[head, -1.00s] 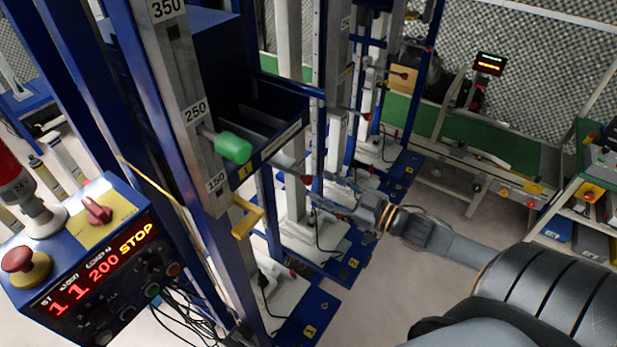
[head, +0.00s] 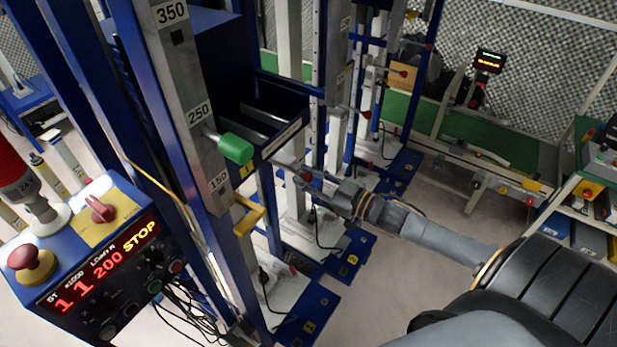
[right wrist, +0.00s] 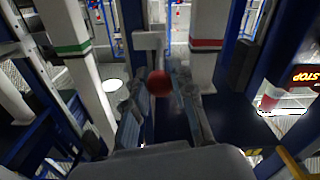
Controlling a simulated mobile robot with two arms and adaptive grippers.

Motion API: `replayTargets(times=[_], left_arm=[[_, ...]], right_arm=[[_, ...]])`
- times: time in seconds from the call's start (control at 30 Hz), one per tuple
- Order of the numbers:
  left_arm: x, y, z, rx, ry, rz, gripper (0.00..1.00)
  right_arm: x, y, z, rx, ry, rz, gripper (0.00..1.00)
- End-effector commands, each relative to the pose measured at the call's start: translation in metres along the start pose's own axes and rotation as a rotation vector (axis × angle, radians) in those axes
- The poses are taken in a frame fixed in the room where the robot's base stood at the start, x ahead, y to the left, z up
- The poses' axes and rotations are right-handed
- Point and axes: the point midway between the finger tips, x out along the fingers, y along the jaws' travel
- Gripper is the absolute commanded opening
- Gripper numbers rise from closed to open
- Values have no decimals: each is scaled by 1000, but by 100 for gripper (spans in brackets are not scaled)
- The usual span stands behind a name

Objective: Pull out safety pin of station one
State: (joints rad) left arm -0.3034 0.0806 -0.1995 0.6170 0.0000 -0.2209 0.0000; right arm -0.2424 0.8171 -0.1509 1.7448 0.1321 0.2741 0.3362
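A red ball knob (head: 306,176) sits beside the front blue-and-grey frame in the head view. My right gripper (head: 318,182) is right at it, reaching in from the right. In the right wrist view the red knob (right wrist: 159,83) lies in the gap between the two spread fingers of my right gripper (right wrist: 163,97). The fingers look open; whether one touches the knob is unclear. A green-handled pin (head: 235,148) sticks out of the scaled post (head: 188,100) just below the 250 mark. I cannot tell by label which is the safety pin. My left gripper is out of view.
A control box (head: 85,255) with a red display reading STOP stands at lower left. A yellow bracket (head: 247,215) juts from the post below the green handle. More blue frames stand behind. Open floor (head: 370,290) lies below my right arm.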

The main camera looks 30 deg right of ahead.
Motion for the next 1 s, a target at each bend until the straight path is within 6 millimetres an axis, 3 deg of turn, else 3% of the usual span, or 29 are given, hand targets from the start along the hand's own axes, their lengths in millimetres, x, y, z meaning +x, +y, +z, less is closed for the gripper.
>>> replayTargets(times=[0.6,0.63,0.7,0.73,1.0], left_arm=[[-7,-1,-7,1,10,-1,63],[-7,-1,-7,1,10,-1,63],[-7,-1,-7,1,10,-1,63],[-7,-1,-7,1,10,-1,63],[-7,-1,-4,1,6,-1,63]], right_arm=[[-6,0,1,2,-1,-1,0],[-6,0,1,2,-1,-1,30],[-6,0,1,1,-2,-1,44],[-6,0,1,1,-2,-1,48],[-6,0,0,1,0,0,48]])
